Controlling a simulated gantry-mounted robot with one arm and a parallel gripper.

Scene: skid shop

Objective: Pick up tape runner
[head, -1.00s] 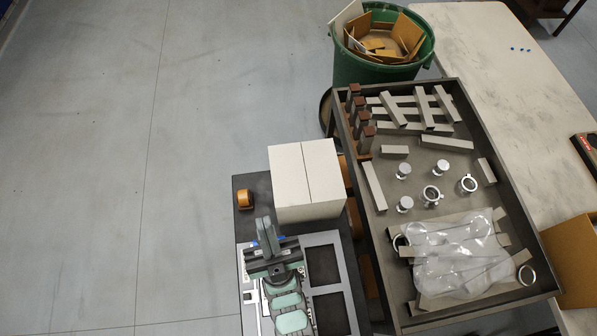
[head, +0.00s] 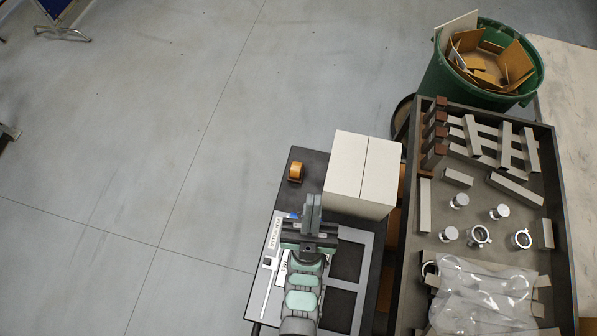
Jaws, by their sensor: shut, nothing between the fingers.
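The tape runner is most likely the small orange-and-dark roll (head: 295,172) near the far left corner of the dark bench top, left of the white box. My gripper (head: 312,204) is shut and empty, its fingers close together. It is over the bench, nearer to me than the orange roll and a little to its right, apart from it. My arm hides part of the bench below it.
A white box (head: 362,165) stands right of the roll. A grey frame (head: 343,303) with dark openings lies on the bench (head: 283,195). A dark tray (head: 560,215) of metal parts is to the right. A green bin (head: 440,80) of scraps stands behind.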

